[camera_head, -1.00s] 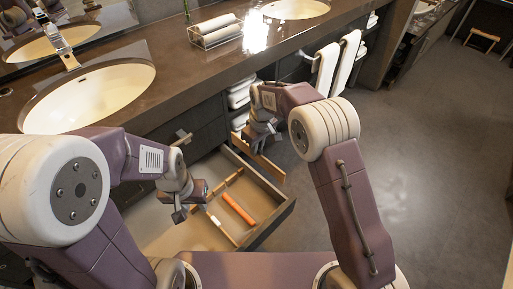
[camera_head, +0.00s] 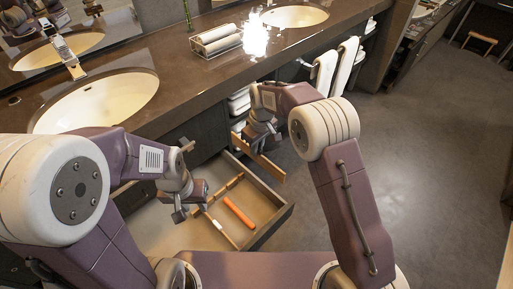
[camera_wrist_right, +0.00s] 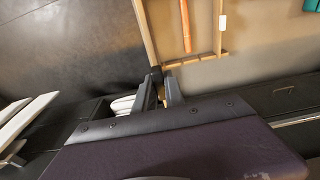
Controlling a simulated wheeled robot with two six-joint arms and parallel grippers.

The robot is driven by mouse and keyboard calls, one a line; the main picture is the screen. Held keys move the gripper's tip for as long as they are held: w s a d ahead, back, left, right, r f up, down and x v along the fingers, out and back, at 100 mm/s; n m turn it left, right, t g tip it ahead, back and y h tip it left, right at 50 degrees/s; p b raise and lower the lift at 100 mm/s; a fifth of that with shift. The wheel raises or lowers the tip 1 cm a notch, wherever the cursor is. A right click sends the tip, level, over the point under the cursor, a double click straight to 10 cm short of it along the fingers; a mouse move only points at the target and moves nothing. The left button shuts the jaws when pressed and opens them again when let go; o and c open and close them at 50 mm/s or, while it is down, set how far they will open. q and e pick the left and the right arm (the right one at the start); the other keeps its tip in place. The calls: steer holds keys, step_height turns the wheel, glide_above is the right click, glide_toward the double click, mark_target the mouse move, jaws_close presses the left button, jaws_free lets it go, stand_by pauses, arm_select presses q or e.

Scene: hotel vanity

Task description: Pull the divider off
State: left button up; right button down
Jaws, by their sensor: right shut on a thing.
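My right gripper (camera_head: 262,138) is shut on a wooden divider strip (camera_head: 265,162) at the far right side of the open drawer (camera_head: 280,219). The strip slants along that side; I cannot tell whether it touches the drawer. In the right wrist view the strip (camera_wrist_right: 145,32) runs up from the fingertips (camera_wrist_right: 160,84). Thin wooden strips (camera_head: 228,187) remain inside the drawer, beside an orange stick (camera_head: 238,213) and a small white piece (camera_head: 216,226). My left gripper (camera_head: 190,208) is open and seems empty above the drawer's left part, apart from the strips.
The dark counter (camera_head: 165,78) with two sinks (camera_head: 95,100) runs along the back. Rolled towels sit in a rack (camera_head: 216,42) on it. White towels (camera_head: 326,72) hang below its edge. The floor (camera_head: 420,170) at the right is clear.

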step_height(320, 180, up, 9)
steer(key=p, duration=0.7)
steer(key=shift+f+p, duration=0.2)
steer(key=shift+p, duration=0.15)
steer(key=shift+f, duration=0.1)
steer(key=shift+w, duration=0.1)
